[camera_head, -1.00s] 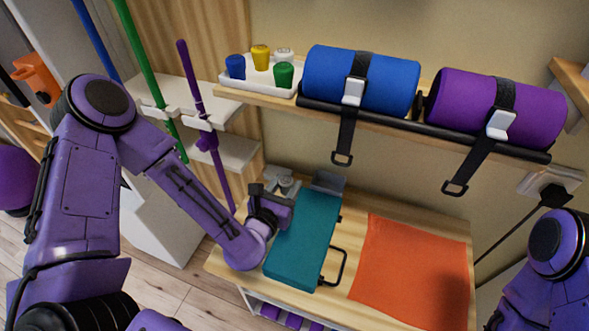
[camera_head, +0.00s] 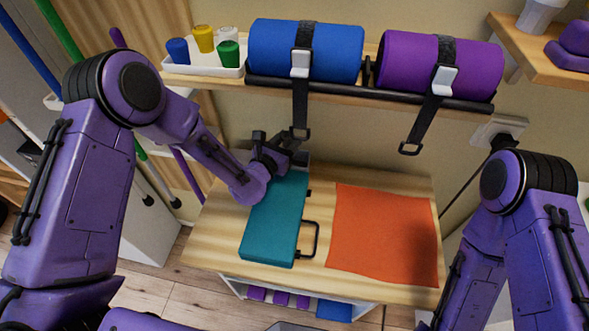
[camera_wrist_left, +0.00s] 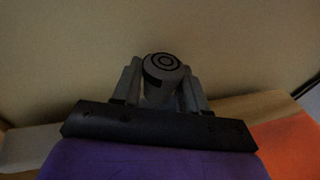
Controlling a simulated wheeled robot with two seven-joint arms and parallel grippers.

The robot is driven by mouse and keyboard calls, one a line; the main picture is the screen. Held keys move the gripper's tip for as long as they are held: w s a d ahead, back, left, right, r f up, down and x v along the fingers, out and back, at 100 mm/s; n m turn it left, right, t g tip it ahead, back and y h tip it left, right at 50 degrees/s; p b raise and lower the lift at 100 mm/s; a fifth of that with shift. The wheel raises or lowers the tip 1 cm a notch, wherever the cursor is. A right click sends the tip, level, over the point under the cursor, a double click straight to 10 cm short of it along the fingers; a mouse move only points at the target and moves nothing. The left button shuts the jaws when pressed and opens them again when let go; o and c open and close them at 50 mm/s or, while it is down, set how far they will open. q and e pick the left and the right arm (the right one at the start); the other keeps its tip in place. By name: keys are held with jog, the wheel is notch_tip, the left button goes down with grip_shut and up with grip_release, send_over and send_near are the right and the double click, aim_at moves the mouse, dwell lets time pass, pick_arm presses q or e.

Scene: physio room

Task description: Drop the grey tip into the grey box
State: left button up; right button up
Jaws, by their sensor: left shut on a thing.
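My left gripper (camera_head: 280,150) is above the far end of the teal case on the wooden bench. In the left wrist view its fingers (camera_wrist_left: 160,85) are shut on the grey tip (camera_wrist_left: 163,66), a round grey piece with dark rings on its end. In the head view the tip is hidden by the dark gripper. I cannot make out the grey box clearly; the gripper and forearm cover the area behind the case. My right arm is at the right edge; its gripper is out of view.
The teal case (camera_head: 273,222) with a black handle lies beside an orange cloth (camera_head: 384,235). Above, a shelf holds a white tray (camera_head: 205,70) of coloured tips, a blue roll (camera_head: 333,52) and a purple roll (camera_head: 470,72). Black straps hang from the rolls.

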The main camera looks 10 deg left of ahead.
pick_arm(q)
jog(key=shift+f, duration=0.35)
jog(key=shift+a, duration=0.1)
jog(key=o, duration=1.2)
jog(key=shift+r, duration=0.1)
jog(key=shift+o, duration=0.2)
jog(key=shift+s+a, duration=0.15)
jog(key=shift+s, duration=0.25)
jog(key=b+v, duration=0.2)
jog(key=v, duration=0.7)
jog(key=shift+s, duration=0.3)
jog(key=shift+r, duration=0.1)
